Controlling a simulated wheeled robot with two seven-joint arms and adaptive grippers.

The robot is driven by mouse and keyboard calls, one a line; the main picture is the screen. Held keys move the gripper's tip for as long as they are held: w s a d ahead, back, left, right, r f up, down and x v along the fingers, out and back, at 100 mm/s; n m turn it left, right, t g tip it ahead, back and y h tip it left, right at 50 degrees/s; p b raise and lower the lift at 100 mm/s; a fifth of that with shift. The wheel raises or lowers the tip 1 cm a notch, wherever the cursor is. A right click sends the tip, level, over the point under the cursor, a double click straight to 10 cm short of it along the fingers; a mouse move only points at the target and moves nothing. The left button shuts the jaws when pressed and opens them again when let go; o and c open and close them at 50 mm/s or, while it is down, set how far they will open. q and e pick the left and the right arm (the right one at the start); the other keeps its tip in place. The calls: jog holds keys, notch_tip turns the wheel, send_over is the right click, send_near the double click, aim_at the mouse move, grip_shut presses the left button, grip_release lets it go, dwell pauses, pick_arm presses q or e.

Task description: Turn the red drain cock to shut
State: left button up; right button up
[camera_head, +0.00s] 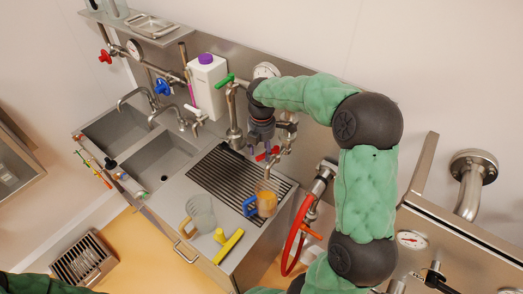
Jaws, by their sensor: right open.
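A red lever handle (267,154), which looks like the drain cock, sits on the steel pipework above the black drain grate. My right gripper (262,145) points down from above, its fingers just over the red lever. It is open with nothing visibly held. Its fingers partly hide the cock's body, and I cannot tell whether they touch the lever. My left gripper is out of view.
A mug with amber liquid (266,200) stands under the spout on the drain grate (222,177). An empty glass jug (200,214) and yellow-handled tool (229,245) are on the counter. A white bottle (207,88), green lever (224,80) and red hose (294,235) are nearby.

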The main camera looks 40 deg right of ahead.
jog(key=shift+f, duration=0.6)
grip_shut()
